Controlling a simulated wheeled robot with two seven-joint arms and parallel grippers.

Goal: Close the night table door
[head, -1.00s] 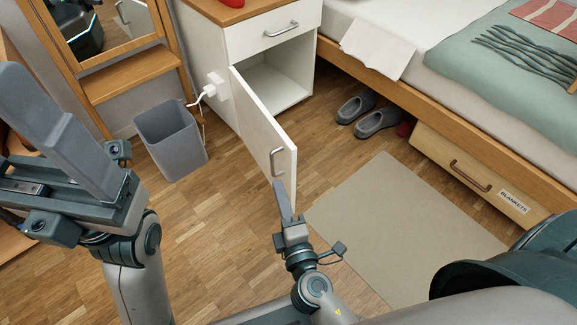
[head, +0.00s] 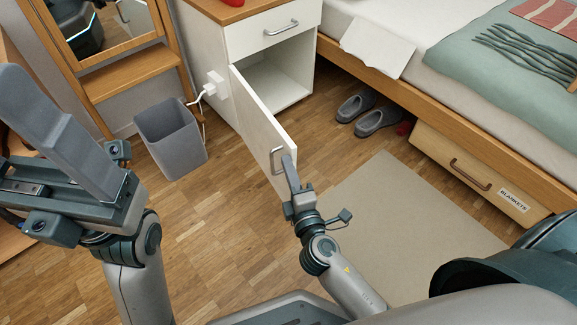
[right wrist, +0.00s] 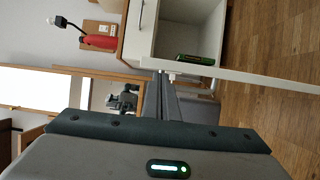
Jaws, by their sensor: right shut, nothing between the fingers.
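The white night table (head: 205,70) stands at the top centre with its door (head: 258,115) swung wide open toward me. The door hinges on the cabinet's left side, and its outer face with the metal handle (head: 276,160) faces left. My right gripper (head: 289,160) is shut and empty, at the door's free edge just right of the handle; I cannot tell whether it touches. In the right wrist view the door (right wrist: 250,76) shows as a white strip beyond the fingers, with the open compartment (right wrist: 190,30) above it. My left gripper (head: 70,135) is raised at the left, away from the door; its jaw state is unclear.
A grey bin (head: 170,140) stands left of the door, near a plug and cable. Grey slippers (head: 368,115) lie by the bed at the right. A beige rug (head: 400,215) covers the floor at right. A green item (right wrist: 195,59) lies in the compartment.

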